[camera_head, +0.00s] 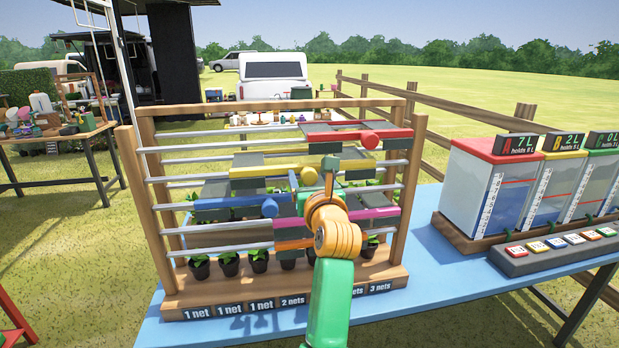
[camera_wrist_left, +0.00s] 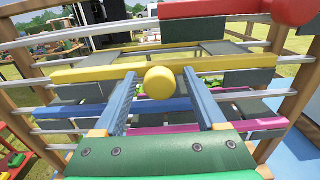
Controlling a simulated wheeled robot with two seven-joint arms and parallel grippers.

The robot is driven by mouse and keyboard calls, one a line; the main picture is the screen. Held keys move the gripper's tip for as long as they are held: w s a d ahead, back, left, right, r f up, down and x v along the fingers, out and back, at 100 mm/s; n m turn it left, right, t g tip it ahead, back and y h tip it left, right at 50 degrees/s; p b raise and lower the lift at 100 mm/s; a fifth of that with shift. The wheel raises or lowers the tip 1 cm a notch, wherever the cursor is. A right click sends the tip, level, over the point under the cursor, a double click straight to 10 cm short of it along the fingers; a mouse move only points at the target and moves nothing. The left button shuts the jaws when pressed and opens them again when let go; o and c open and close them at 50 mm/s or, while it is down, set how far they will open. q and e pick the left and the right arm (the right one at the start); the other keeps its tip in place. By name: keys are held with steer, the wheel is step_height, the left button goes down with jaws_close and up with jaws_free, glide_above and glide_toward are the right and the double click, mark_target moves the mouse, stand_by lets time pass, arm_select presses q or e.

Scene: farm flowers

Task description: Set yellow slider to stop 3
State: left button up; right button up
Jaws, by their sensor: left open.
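The yellow slider (camera_head: 262,172) is a long bar on the second rail from the top of a wooden frame (camera_head: 147,190), with grey net panels behind it. In the left wrist view the yellow bar (camera_wrist_left: 232,64) runs across, and its round yellow knob (camera_wrist_left: 160,84) lies between my two blue fingertips. My left gripper (camera_wrist_left: 159,74) is open, with a finger on each side of the knob; a gap shows on both sides. In the head view my left gripper (camera_head: 306,181) partly hides the slider's middle. My right gripper is not in view.
A red slider (camera_head: 360,135) sits above; a blue slider (camera_head: 232,203) and a magenta slider (camera_head: 375,212) sit below. Potted plants (camera_head: 229,264) line the frame's base, with net labels (camera_head: 229,309) in front. Water tanks (camera_head: 479,190) stand at right on the blue table (camera_head: 450,290).

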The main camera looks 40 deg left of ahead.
arm_select(q)
steer(key=b+v, duration=0.2)
steer(key=v, duration=0.4)
steer(key=shift+d+f+b, duration=0.15)
steer(key=shift+d+b, duration=0.05)
steer(key=shift+b, duration=0.15)
steer(key=shift+s+d, duration=0.25)
steer(key=shift+s, duration=0.1)
steer(key=shift+a, duration=0.1)
